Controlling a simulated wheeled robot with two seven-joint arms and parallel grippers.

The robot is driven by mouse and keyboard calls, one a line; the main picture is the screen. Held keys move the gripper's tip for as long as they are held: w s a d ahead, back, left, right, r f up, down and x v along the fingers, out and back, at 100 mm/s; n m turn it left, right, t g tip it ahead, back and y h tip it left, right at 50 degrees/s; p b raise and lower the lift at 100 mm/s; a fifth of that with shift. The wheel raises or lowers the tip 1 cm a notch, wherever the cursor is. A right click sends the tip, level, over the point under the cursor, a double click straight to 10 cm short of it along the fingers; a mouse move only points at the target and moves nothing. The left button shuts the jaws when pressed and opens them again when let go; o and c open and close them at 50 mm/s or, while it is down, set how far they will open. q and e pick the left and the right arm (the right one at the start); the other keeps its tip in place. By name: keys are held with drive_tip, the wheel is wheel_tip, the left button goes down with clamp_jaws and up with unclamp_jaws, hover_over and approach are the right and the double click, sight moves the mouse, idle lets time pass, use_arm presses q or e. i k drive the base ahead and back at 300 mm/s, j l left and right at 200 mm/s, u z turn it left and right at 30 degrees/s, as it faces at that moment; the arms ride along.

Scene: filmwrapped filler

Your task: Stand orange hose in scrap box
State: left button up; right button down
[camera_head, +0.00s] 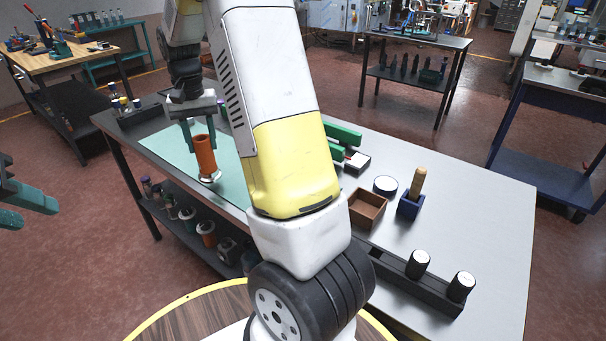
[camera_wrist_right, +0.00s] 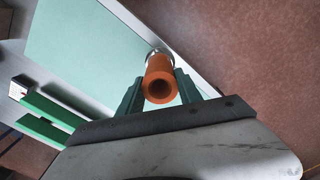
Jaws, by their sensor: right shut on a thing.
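The orange hose (camera_head: 206,156), a short hollow tube with a silvery collar at its lower end, hangs upright between the teal fingers of my right gripper (camera_head: 200,143). The right wrist view shows the hose (camera_wrist_right: 159,82) between both fingers, its open end facing the camera. It is over the table's edge by the green mat (camera_head: 232,172); its height above it is hard to tell. My left gripper (camera_head: 24,206) is open and empty at the left edge. A brown open box (camera_head: 367,221) looks empty; a small blue box (camera_head: 409,209) holds an upright wooden handle. No label shows which is the scrap box.
My right arm hides the middle of the grey table (camera_head: 490,225). A black rack (camera_head: 400,275) with white-topped cylinders (camera_head: 461,287) lies at its front. A white-topped round thing (camera_head: 385,185) and green bars (camera_head: 342,134) are behind the boxes. The table's right side is bare.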

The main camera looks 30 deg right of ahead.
sight(364, 208)
drive_tip(key=k+z, duration=0.25)
drive_tip(key=z, duration=0.15)
drive_tip(key=k+z, duration=0.55)
drive_tip(key=z, duration=0.25)
drive_tip(key=i, duration=0.55)
